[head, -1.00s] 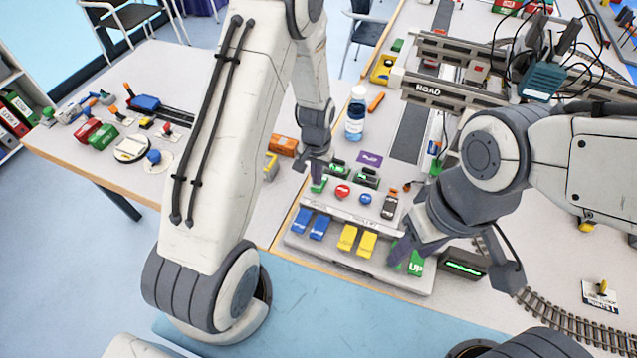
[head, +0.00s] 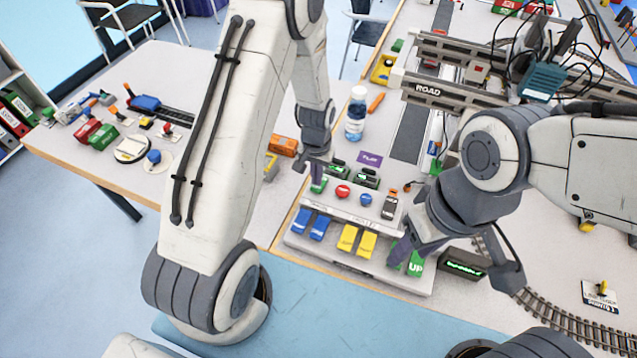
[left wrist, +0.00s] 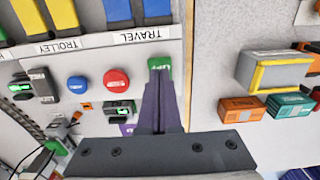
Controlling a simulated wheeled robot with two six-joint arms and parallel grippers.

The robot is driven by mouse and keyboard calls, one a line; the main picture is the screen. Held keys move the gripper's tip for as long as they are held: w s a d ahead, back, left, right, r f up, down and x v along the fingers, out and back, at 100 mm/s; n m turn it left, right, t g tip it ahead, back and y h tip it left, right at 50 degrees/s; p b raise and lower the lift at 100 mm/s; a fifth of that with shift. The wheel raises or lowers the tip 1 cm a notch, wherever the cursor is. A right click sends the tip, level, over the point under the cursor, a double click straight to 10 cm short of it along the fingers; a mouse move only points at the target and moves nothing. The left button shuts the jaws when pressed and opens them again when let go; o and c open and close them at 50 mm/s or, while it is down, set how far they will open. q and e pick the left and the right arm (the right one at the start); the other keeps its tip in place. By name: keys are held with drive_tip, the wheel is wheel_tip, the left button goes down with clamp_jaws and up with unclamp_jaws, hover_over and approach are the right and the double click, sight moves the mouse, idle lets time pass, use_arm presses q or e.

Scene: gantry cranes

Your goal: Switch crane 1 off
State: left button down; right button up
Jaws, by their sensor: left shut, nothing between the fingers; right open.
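The grey control panel (head: 292,240) has a raised back row with a green button (head: 319,184), a red button (head: 342,191), a blue button (head: 365,199) and a dark rocker switch (head: 390,205). My left gripper (head: 314,176) is shut and empty at the green button. In the left wrist view its closed fingers (left wrist: 160,92) point at that button (left wrist: 160,66) and partly cover it; I cannot tell whether they touch. My right gripper (head: 405,242) is open over the green paddles. No crane 1 label is readable.
Blue (head: 320,227), yellow (head: 367,244) and green UP paddles (head: 416,264) line the panel's front. A display box (head: 462,263) stands to the right. A bottle (head: 356,112) and the ROAD gantry crane (head: 450,97) are behind. Orange (left wrist: 242,109) and teal blocks (left wrist: 289,105) lie beside the panel.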

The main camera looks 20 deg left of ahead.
use_arm(q)
drive_tip(key=shift+f+b, duration=0.75)
drive_tip(key=shift+f, duration=0.25)
idle(0.8)
drive_tip(key=shift+r, duration=0.15)
wheel_tip(320, 180, up, 7)
drive_tip(key=p, duration=0.6)
idle(0.5)
